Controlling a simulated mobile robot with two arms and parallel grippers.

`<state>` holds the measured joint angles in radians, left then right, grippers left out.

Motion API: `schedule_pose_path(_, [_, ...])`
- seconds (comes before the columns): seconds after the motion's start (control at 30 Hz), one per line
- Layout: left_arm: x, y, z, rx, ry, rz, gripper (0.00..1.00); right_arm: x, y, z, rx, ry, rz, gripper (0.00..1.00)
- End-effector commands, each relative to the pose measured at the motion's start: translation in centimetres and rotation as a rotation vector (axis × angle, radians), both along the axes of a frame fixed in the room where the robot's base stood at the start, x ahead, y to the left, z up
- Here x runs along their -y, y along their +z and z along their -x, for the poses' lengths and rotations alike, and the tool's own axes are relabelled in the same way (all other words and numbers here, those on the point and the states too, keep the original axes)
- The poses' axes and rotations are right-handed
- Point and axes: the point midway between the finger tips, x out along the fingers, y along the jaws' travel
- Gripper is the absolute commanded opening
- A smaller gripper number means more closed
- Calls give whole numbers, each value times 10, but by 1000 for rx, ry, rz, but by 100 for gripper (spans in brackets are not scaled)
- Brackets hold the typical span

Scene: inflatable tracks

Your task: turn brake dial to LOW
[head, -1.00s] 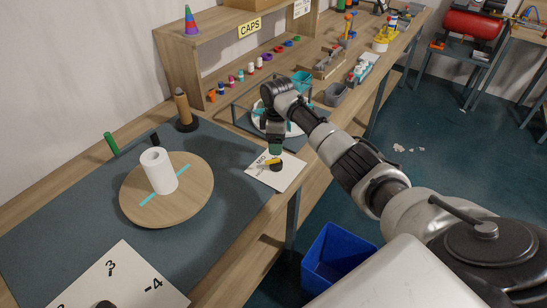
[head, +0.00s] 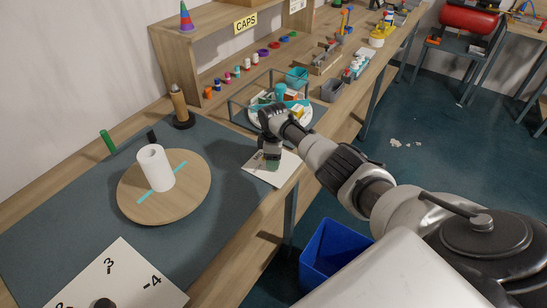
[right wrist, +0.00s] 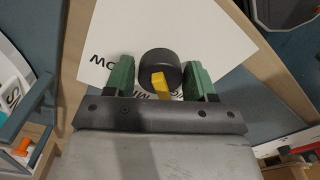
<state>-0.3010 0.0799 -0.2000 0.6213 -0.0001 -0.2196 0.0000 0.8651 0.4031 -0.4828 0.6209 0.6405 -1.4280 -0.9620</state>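The brake dial is a round black knob (right wrist: 160,66) with a yellow pointer (right wrist: 159,84) on a white card (head: 288,166). Black lettering, upside down and partly covered, shows on the card in the right wrist view; the pointer's exact setting is hard to read. My right gripper (head: 272,164) is down over the card in the head view and hides the knob there. In the right wrist view its two green fingers (right wrist: 160,80) stand on either side of the knob, with narrow gaps showing, so it looks open. My left gripper is not in view.
A round wooden turntable (head: 190,202) with a white cylinder (head: 156,167) stands left of the card. A wire-framed station (head: 260,105) is just behind my right gripper. A numbered white card (head: 125,285) lies in front. A blue bin (head: 332,252) is below the bench edge.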

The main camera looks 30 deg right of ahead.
Motion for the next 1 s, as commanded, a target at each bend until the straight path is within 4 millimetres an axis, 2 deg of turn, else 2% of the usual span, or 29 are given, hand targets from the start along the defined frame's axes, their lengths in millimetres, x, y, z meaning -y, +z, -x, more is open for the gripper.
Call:
schedule_pose_path(0.03, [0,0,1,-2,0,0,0,0,0,0,0,0,0,47])
schedule_pose_path(0.2, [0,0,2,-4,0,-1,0,0,0,0,0,0,0,22])
schedule_pose_path(0.57, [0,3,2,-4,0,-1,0,0,1,0,-1,-63,0,22])
schedule_pose_path(1.0, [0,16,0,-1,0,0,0,-1,2,0,-1,-413,-1,22])
